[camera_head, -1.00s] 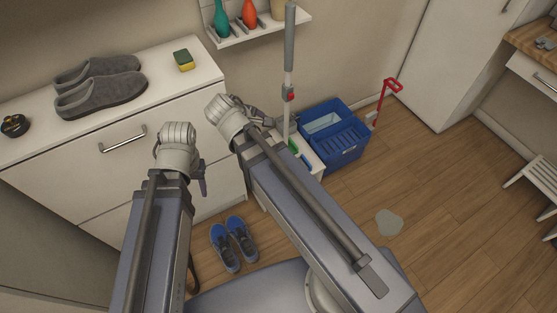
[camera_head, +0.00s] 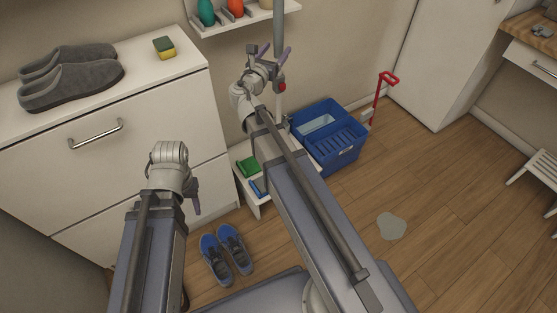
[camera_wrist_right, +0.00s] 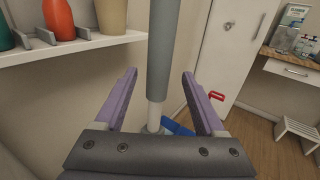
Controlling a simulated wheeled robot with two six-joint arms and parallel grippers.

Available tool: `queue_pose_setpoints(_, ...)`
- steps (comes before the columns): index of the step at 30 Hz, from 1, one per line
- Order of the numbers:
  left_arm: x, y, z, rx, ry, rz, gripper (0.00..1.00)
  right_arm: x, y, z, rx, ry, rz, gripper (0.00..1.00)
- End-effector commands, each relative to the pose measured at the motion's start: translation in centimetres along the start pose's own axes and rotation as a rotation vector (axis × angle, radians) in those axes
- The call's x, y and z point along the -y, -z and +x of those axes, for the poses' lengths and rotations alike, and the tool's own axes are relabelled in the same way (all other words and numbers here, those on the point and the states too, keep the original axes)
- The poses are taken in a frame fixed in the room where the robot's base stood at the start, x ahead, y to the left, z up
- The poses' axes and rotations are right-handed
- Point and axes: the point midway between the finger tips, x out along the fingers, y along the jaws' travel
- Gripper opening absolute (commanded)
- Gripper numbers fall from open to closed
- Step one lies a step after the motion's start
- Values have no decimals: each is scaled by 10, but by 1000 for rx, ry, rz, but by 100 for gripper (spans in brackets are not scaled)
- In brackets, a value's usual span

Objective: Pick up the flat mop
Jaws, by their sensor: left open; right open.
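The flat mop's pole (camera_head: 279,40) stands upright by the wall in the head view, grey above and white below, with a red part (camera_head: 282,87) on it. Its lower end is hidden behind my right arm. My right gripper (camera_head: 269,50) is open at the pole. In the right wrist view the grey grip and white shaft (camera_wrist_right: 161,60) stand between the two purple fingers, with gaps on both sides. My left gripper (camera_head: 196,196) hangs low in front of the white cabinet, away from the mop; its fingers show only partly.
A blue bucket (camera_head: 336,150) stands right of the pole. A low white stand (camera_head: 243,181) holds a green and a blue item. A wall shelf (camera_head: 250,19) with bottles is above. Blue shoes (camera_head: 226,253) and a grey puddle (camera_head: 391,226) are on the floor.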

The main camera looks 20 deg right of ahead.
Motion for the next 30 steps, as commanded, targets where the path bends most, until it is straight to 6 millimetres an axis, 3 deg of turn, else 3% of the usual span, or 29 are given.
queue_pose_setpoints(10,0,0,2,0,0,0,50,-1,2,20,-1,2,2,72)
queue_pose_setpoints(19,0,0,3,0,0,0,50,-3,4,60,-1,2,3,72)
queue_pose_setpoints(26,0,0,3,0,0,0,50,-2,4,61,-1,0,3,72)
queue_pose_setpoints(30,0,0,3,0,0,0,50,-2,4,61,-1,0,3,57)
